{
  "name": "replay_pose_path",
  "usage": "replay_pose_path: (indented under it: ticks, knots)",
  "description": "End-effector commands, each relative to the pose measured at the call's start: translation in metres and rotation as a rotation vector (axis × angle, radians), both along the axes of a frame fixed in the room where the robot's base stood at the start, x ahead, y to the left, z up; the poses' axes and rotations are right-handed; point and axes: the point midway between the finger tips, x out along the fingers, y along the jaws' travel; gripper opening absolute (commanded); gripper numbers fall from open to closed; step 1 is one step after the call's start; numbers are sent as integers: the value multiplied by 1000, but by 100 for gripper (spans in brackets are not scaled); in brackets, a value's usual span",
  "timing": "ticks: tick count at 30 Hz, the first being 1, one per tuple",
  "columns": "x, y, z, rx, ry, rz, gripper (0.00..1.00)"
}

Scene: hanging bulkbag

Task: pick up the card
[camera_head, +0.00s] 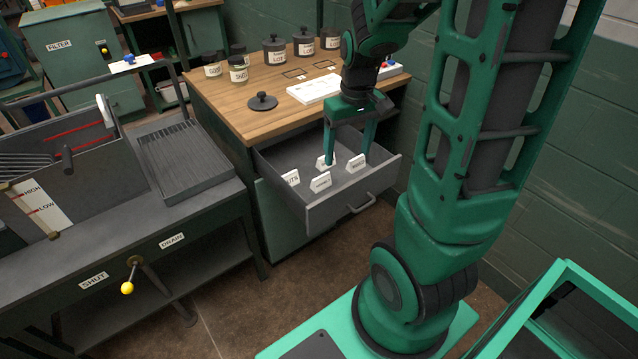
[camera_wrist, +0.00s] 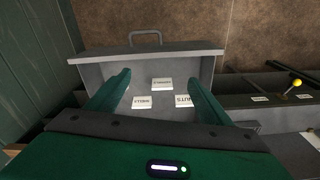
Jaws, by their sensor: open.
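Several small white cards with dark lettering stand in the open drawer (camera_head: 344,203). In the head view one card (camera_head: 291,178) is at the left, ending in "UTS", one (camera_head: 320,182) at the front, one (camera_head: 356,163) at the right, and one (camera_head: 325,161) behind, partly covered by a finger. The wrist view shows three: a front one (camera_wrist: 162,84), a left one (camera_wrist: 142,102) and a right one (camera_wrist: 185,100). Which card is meant cannot be told. My gripper (camera_head: 348,153) points down into the drawer, open and empty, its fingers (camera_wrist: 159,80) either side of the cards.
The wooden worktop (camera_head: 235,108) behind the drawer holds several lidded jars (camera_head: 274,50), a loose black lid (camera_head: 262,101) and a white board (camera_head: 314,88). The drawer's front and handle (camera_head: 361,204) stick out. A sink bench with a draining rack (camera_head: 183,160) stands left.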

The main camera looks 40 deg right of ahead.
Motion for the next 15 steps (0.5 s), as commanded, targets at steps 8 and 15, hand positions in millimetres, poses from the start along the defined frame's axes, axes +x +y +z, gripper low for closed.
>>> replay_pose_path:
  ticks: [8,15]
  knots:
    - [70,-2,-57,-2,-31,159,73]
    - [91,-1,-79,-2,-46,209,73]
